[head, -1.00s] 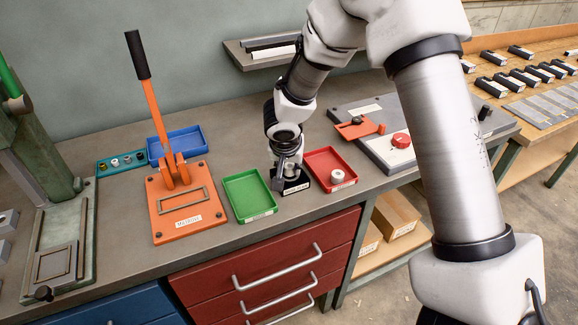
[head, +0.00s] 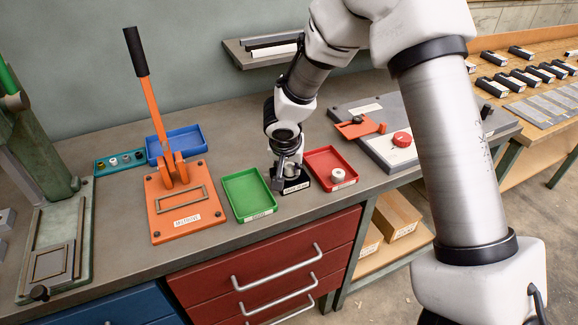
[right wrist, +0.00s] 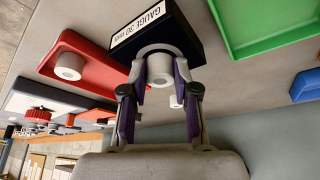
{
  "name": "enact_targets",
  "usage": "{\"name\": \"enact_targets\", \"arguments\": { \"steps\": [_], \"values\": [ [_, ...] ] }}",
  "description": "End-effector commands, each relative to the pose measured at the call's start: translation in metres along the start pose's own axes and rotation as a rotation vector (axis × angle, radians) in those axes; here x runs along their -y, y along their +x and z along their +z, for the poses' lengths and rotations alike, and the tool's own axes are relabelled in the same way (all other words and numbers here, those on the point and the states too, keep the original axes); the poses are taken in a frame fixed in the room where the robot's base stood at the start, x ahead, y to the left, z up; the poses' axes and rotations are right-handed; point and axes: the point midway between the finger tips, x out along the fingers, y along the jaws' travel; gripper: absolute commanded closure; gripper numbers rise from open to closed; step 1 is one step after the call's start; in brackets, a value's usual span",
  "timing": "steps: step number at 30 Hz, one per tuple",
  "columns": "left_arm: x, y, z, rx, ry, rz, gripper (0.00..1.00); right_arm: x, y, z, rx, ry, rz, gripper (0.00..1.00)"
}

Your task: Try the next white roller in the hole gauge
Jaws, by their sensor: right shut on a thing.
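The hole gauge is a black block (head: 297,184) with a white label, standing on the bench between the green and red trays. In the right wrist view the gauge (right wrist: 190,35) reads "GAUGE 30 mm". My right gripper (head: 285,174) is at the gauge. In the right wrist view my right gripper (right wrist: 161,75) is shut on a white roller (right wrist: 160,67), held against the gauge at its hole. How far the roller sits in the hole cannot be told. Another white roller (head: 337,175) stands in the red tray (head: 322,156). My left gripper is out of view.
The green tray (head: 243,180) is empty, left of the gauge. A blue tray (head: 185,136) and a teal rack (head: 104,167) with several small pieces stand behind the orange lever press (head: 165,222). A grey plate with a red knob (head: 401,139) lies right. The fly press is far left.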

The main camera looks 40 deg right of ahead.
Motion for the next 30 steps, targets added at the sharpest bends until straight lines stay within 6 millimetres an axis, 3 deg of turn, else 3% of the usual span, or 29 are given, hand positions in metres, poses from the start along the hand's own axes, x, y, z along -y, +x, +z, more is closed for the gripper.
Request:
{"name": "enact_targets", "arguments": {
  "steps": [27,28,30],
  "values": [
    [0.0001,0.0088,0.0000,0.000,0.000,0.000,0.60,0.0000,0.0000,0.0001,0.000,0.000,0.000,0.91],
    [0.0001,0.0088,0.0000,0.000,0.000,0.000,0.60,0.0000,0.0000,0.0001,0.000,0.000,0.000,0.60],
    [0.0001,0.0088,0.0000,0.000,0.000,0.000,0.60,0.0000,0.0000,0.0001,0.000,0.000,0.000,0.41]
  ]
}}
